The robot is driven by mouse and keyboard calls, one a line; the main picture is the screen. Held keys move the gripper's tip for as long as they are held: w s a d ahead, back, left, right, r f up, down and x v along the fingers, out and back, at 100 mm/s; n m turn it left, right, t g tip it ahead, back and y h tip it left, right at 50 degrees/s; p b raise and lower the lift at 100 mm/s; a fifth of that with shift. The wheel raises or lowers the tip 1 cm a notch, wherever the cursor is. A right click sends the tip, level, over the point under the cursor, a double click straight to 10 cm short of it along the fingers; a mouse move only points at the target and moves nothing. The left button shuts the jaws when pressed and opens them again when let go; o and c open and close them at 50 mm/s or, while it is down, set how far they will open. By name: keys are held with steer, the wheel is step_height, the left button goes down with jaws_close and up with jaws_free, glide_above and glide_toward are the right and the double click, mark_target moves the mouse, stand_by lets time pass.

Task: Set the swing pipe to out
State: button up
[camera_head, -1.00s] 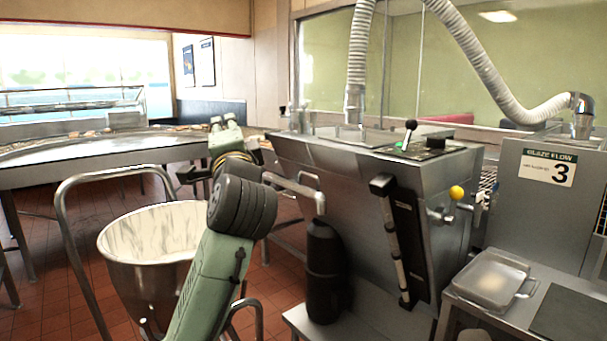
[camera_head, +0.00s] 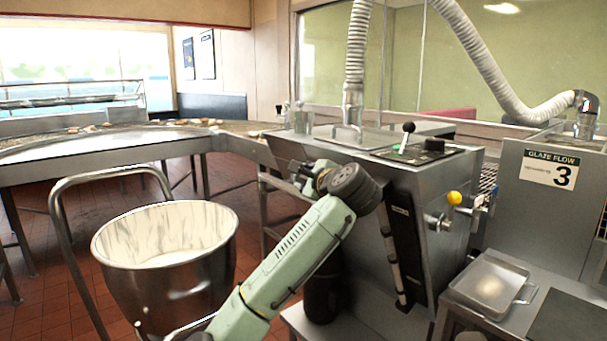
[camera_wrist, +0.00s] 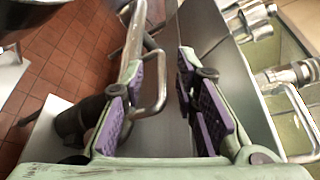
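The swing pipe (camera_wrist: 133,42) shows in the wrist view as a grey metal pipe at upper left, running down behind my left finger. A thin bent metal bar (camera_wrist: 161,84), seemingly its handle, loops into the gap between my fingers. My gripper (camera_wrist: 160,95) is open, with purple pads on both sides of that gap, and I see no clear contact with the bar. In the head view my gripper (camera_head: 304,175) is at the left side of the steel glaze machine (camera_head: 345,165). My arm hides the pipe there.
A large steel bowl of white glaze (camera_head: 165,260) stands on the floor at left. A black cylinder (camera_wrist: 72,122) is below the pipe. The conveyor table (camera_head: 100,150) is behind. A yellow-knobbed valve (camera_head: 454,198) and a tray (camera_head: 490,280) are at right.

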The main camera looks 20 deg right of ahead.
steer(key=shift+x, duration=0.8)
steer(key=shift+c, duration=0.2)
jaws_close()
